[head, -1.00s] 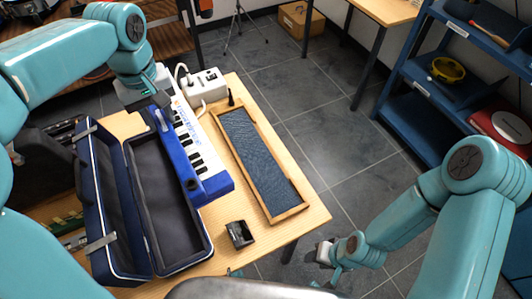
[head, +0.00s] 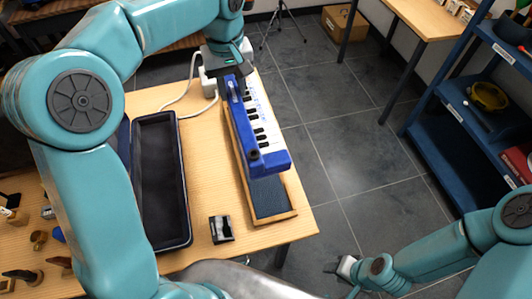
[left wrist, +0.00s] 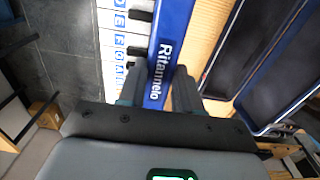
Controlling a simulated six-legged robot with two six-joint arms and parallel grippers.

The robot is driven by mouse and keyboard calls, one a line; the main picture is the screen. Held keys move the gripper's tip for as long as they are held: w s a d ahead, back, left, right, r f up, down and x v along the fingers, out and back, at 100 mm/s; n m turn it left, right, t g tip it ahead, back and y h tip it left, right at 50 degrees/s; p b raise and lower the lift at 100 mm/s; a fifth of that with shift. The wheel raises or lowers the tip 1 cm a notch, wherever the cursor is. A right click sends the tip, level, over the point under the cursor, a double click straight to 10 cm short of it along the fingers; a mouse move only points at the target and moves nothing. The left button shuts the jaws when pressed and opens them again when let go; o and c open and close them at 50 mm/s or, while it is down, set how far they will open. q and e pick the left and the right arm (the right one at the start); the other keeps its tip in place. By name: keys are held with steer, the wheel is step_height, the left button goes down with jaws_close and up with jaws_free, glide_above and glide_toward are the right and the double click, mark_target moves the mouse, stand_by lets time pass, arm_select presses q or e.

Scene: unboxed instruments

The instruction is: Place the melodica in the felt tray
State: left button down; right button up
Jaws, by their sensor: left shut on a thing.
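The melodica (head: 272,160), blue with white and black keys, hangs in my left gripper (head: 232,72) at its far end. In the head view it lies over the felt tray and hides most of it; it seems raised above it. The tray's wooden rim (head: 284,216) and dark felt show at the near end.
An open dark case (head: 160,185) lies left of the tray. A small black box (head: 221,229) stands near the table's front edge. Blue shelves (head: 465,130) stand at the right.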

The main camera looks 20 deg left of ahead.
arm_select(q)
steer(key=shift+w+d+f, duration=0.1)
steer(key=shift+w+d, duration=0.1)
steer(key=shift+d, duration=0.1)
steer(key=shift+d+f, duration=0.2)
steer(key=shift+d, duration=0.15)
step_height(320, 180, down, 20)
steer(key=shift+d+r, duration=0.1)
steer(key=shift+w+f, duration=0.1)
steer(key=shift+f, duration=0.25)
steer(key=shift+r, duration=0.1)
arm_select(e)
steer(key=shift+d+f, duration=0.15)
steer(key=shift+d, duration=0.15)
